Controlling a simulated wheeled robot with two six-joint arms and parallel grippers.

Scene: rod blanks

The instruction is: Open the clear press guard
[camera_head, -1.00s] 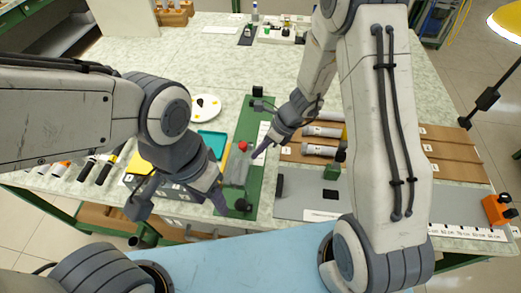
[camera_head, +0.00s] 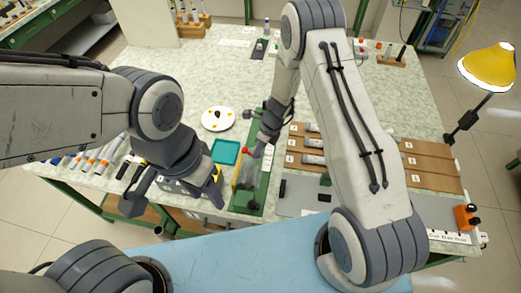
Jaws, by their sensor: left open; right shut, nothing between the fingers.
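The press stands on a long green base (camera_head: 267,178) near the table's front edge. Its clear guard (camera_head: 249,172) is hard to make out; a faint see-through shape sits over the base, and I cannot tell its angle. A red knob (camera_head: 245,150) shows at the press's left side. My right gripper (camera_head: 259,149) is shut and empty, pointing down just right of the red knob, by the upper part of the guard; I cannot tell whether it touches. My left gripper (camera_head: 217,194) is open and empty, left of the press base near the front edge.
A teal tray (camera_head: 226,152) and a white plate (camera_head: 218,118) lie left of and behind the press. Brown racks (camera_head: 430,165) with grey rods lie to the right, a grey mat (camera_head: 300,203) before them. A yellow lamp (camera_head: 487,66) stands at far right.

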